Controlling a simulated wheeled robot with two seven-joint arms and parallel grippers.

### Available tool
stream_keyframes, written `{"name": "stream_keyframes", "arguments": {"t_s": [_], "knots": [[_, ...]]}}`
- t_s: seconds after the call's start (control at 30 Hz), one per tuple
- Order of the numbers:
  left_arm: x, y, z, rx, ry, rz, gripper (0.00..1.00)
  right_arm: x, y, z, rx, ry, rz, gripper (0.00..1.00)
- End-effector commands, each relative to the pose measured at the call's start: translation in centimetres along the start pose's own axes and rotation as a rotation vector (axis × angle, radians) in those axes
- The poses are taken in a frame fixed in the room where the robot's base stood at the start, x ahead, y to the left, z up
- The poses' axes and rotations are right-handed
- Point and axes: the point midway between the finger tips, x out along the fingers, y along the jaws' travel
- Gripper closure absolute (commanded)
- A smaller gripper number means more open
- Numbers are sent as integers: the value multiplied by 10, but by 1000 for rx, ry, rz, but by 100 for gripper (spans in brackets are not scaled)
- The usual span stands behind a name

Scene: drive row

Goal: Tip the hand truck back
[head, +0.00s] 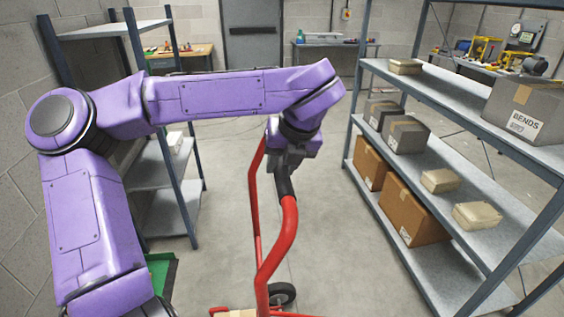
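The red hand truck (287,232) stands on the floor in front of me, low in the middle of the head view. Its frame rises to a black grip (285,184), and a black wheel (281,294) shows at the bottom. My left gripper (285,160) is at the top of the handle and overlaps the upper end of the black grip. The gripper hides that end, and its fingers are too dark and small to tell whether they are closed on it. My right gripper is not in view.
A shelf rack (468,107) with boxes and parcels stands close on the right. Another rack (170,172) stands on the left, behind my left arm. A green object (161,270) is low at left. Clear floor (335,170) runs between the racks toward a grey door (252,35).

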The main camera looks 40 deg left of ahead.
Motion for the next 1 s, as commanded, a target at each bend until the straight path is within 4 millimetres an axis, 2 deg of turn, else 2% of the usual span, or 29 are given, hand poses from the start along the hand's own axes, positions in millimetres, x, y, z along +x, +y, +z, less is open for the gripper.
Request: {"name": "stream_keyframes", "arguments": {"t_s": [0.17, 0.37, 0.5, 0.6, 0.73, 1.0], "knots": [[-7, -10, 7, -1, -3, 22, 100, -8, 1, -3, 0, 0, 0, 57], [-22, -62, 22, 7, -19, 81, 100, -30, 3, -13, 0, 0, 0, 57], [-24, -100, 18, 28, -18, 100, 100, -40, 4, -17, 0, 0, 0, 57], [-23, -117, 14, 38, -13, 107, 100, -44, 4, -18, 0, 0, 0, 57], [-20, -127, 8, 48, -5, 112, 100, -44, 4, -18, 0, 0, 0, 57], [-15, -128, 3, 55, 7, 121, 100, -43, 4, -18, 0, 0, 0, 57]]}}
